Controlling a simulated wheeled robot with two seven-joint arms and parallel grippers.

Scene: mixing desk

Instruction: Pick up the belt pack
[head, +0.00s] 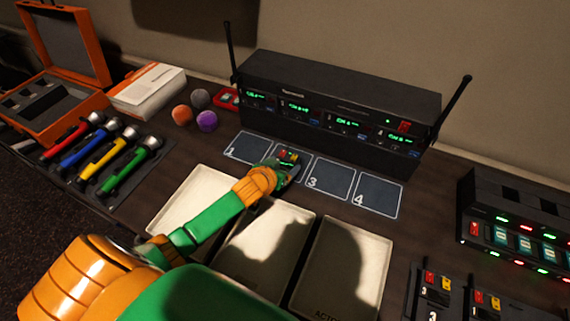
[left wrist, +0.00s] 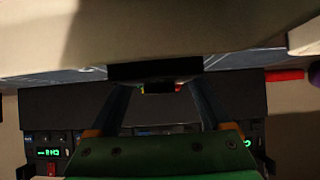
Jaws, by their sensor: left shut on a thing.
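My left gripper (head: 284,170) is at the second numbered square, between squares 1 and 3, in front of the black receiver rack. It is shut on a small dark belt pack (head: 290,156) with red and green marks on its top. The gripper covers part of the pack and most of its square. In the left wrist view the dark pack (left wrist: 155,70) is between the two fingers (left wrist: 158,92). I cannot tell whether the pack touches the square. My right gripper is not in view.
The receiver rack (head: 335,100) has two upright antennas. Pale trays (head: 340,270) lie in front of the squares. Several dark packs (head: 436,290) lie at the lower right, near a charger (head: 515,215). Coloured microphones (head: 100,155), foam balls (head: 182,115) and an orange case (head: 65,45) are at left.

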